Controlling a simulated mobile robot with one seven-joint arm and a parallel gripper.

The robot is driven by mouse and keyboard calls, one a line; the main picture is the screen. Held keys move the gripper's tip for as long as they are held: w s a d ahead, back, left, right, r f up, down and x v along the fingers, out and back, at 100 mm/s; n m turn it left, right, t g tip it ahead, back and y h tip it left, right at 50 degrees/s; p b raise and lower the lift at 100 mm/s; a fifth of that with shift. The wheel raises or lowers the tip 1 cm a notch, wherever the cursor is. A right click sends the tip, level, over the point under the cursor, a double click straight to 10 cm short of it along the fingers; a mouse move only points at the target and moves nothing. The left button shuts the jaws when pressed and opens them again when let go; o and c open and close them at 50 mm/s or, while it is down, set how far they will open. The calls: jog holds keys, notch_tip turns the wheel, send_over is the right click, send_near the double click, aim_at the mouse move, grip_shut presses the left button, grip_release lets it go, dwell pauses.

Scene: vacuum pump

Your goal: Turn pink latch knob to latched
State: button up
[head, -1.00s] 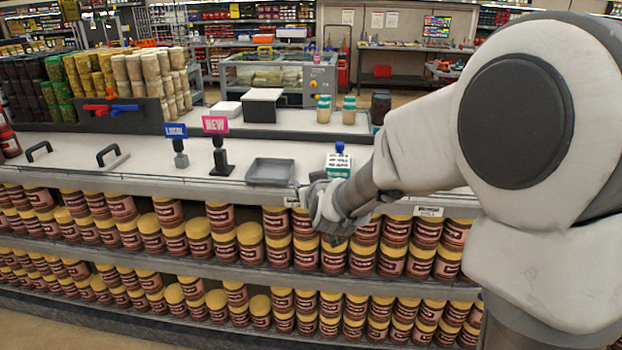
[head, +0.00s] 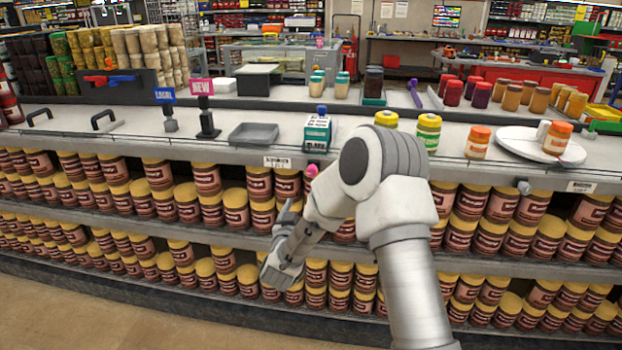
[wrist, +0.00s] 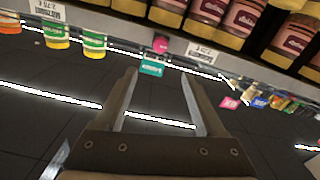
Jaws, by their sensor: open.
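The pink latch knob (head: 312,170) sits on the front edge of the counter, below a teal and white carton (head: 317,133). My gripper (head: 287,208) is in front of the shelves, lower than the knob and a little left of it, with its fingers pointing upward. In the wrist view the knob (wrist: 160,45) lies beyond the fingertips, roughly between their lines, and the carton (wrist: 152,67) shows beside it. My gripper (wrist: 159,75) is open, empty and apart from the knob. The knob's turned position is too small to tell.
Shelves of brown jars with yellow lids (head: 165,208) stand close behind my arm. A grey tray (head: 253,134), a pink NEW sign (head: 201,87) and several jars (head: 428,131) are on the counter. A grey knob (head: 523,187) is on the edge at right. Floor at lower left is clear.

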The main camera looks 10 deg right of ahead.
aim_at(311, 173)
jog(key=x, duration=1.7)
jog(key=shift+w+b, duration=0.1)
jog(key=shift+b, duration=0.3)
grip_shut()
